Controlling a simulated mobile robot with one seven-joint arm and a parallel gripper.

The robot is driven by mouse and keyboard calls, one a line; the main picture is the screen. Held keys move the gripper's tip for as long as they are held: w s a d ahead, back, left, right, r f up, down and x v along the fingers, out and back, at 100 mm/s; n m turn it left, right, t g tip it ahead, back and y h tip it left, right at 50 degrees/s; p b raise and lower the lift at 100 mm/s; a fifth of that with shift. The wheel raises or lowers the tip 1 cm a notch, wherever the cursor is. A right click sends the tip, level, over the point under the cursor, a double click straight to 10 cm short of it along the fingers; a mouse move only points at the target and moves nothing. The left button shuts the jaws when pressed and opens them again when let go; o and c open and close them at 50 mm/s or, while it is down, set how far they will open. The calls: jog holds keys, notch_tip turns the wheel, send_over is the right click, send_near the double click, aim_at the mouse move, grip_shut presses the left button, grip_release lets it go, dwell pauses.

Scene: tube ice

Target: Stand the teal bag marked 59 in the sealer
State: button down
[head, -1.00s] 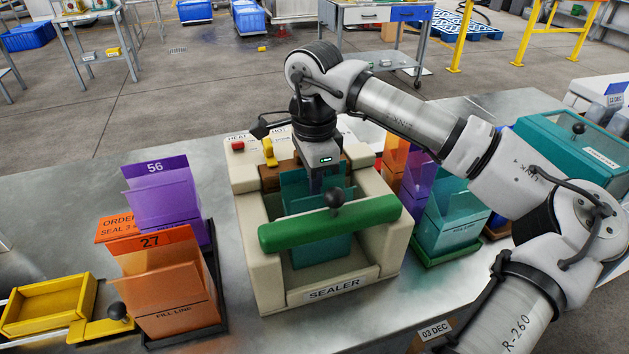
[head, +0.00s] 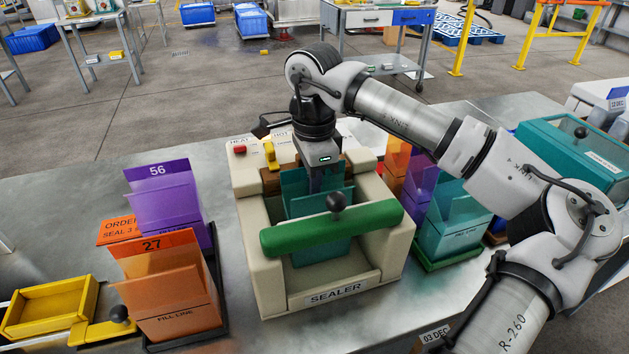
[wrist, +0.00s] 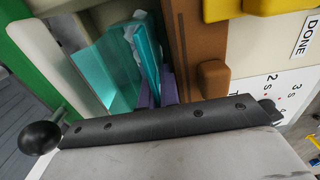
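A teal bag (head: 318,204) stands roughly upright inside the cream sealer (head: 262,268), behind its green bar (head: 290,237). Its number does not show; in the wrist view the bag (wrist: 108,68) appears as translucent teal sheets. My gripper (head: 320,183) points down into the sealer from above. Its purple fingertips, also in the wrist view (wrist: 156,94), lie close together at the bag's upper edge and appear shut on it. The bag's bottom contact is partly hidden by the bar.
Orange bag 27 (head: 165,295) and purple bag 56 (head: 165,205) stand left of the sealer. Another teal bag (head: 452,232) stands in a green holder on the right, near purple and orange bags. A yellow tray (head: 48,305) lies at far left. A black-knobbed lever rises by the green bar.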

jog(key=c, duration=1.6)
grip_release()
jog(key=shift+r, duration=0.1)
jog(key=shift+o, duration=0.2)
jog(key=shift+w, duration=0.15)
jog(key=c, duration=0.4)
jog(key=shift+o, duration=0.2)
jog(key=o, duration=0.3)
jog(key=shift+r+p, duration=1.35)
jog(key=shift+r, duration=0.85)
jog(key=shift+o, duration=0.2)
jog(key=shift+r+p, duration=0.8)
jog(key=shift+r, duration=0.45)
